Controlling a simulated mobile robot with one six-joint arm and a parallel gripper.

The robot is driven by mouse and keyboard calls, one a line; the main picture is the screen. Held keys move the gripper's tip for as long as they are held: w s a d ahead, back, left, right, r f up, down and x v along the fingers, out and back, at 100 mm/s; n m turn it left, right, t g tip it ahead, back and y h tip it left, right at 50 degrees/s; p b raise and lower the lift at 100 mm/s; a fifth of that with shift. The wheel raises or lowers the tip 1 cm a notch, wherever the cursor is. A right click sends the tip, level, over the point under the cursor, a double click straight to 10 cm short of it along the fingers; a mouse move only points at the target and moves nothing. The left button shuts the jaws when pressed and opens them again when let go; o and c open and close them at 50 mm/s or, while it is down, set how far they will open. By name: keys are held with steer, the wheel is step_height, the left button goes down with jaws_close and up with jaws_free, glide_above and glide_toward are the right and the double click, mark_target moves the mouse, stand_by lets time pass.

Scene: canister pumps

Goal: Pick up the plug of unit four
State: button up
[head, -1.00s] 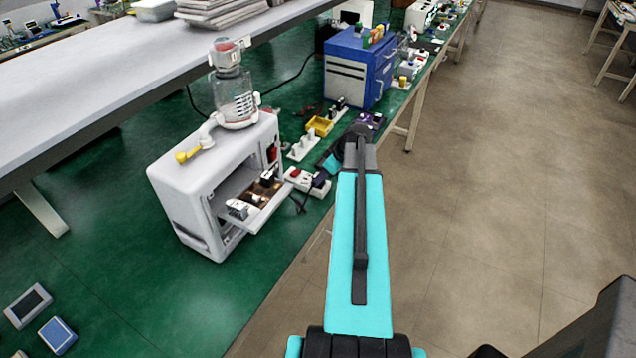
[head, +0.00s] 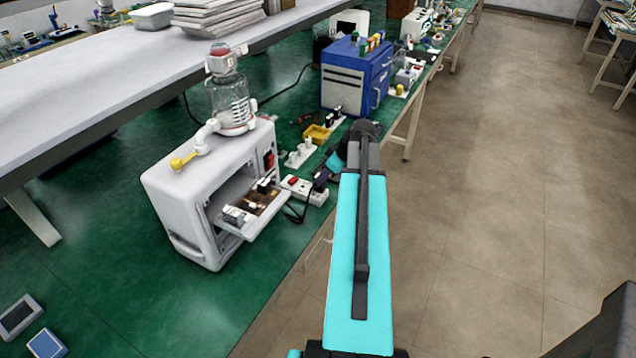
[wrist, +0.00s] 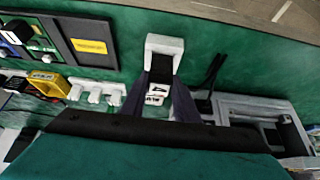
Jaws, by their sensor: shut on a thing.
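In the wrist view my gripper (wrist: 162,84) has its two dark fingers closed on a small black plug (wrist: 161,68). A white power strip (wrist: 165,44) shows beyond and under the plug; I cannot tell whether the plug's pins are in a socket. A white face with a dark mark like a 4 shows between the fingers. In the head view my gripper (head: 320,178) is over the white power strip (head: 298,188) with a red switch, mostly hidden by my arm. A black cord (head: 296,213) hangs in a loop beside it.
A white canister machine (head: 180,190) with its front open stands left of the strip. Another white strip (head: 300,153), a yellow tray (head: 316,133) and a blue cabinet (head: 345,85) stand behind.

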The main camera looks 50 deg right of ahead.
steer(key=s+d+r+b, duration=0.1)
steer(key=s+d+b, duration=0.2)
steer(key=s, duration=1)
steer(key=shift+s+d+r+b, duration=0.15)
steer(key=shift+s+d+b, duration=0.25)
steer(key=shift+d, duration=0.6)
